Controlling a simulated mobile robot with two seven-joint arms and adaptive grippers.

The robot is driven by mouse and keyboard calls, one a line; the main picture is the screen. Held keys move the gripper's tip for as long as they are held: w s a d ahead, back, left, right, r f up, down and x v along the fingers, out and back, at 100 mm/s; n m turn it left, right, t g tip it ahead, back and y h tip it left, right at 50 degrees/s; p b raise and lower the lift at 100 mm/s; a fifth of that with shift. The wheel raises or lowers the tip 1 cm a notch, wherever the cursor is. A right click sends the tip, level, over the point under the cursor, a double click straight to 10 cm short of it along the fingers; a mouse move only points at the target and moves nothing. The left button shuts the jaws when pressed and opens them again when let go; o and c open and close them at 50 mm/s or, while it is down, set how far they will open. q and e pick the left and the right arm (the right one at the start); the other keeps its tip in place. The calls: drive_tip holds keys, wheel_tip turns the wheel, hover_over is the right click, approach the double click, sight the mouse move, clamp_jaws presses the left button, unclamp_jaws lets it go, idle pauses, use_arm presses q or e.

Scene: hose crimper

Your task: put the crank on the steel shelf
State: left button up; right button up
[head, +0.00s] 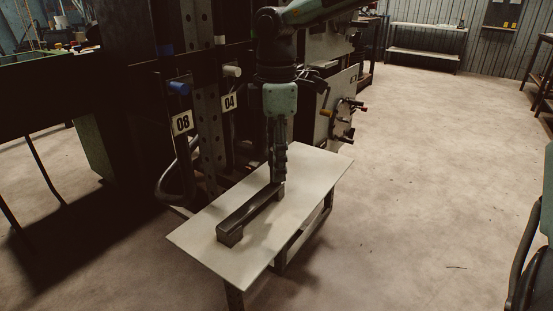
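A long dark metal bar with a block at its near end (245,217), which looks like the crank, lies flat on a low pale-topped stand (315,176). My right gripper (279,181) points straight down with its fingertips at the bar's far end. The fingers show edge-on, so I cannot tell if they touch the bar or grip it. My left gripper is not in view. I cannot tell for sure which thing is the steel shelf; the pale-topped stand is the nearest flat surface, and a two-level rack (427,28) stands far back.
A dark machine frame with number plates 08 (182,123) and 04 (229,102) rises behind the stand. A panel with colored handles (343,110) is at its right. The concrete floor (430,180) to the right is mostly clear. A dark object cuts in at the right edge.

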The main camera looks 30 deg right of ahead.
wheel_tip(320, 180, up, 12)
drive_tip(key=shift+r, duration=0.1)
idle(0.5)
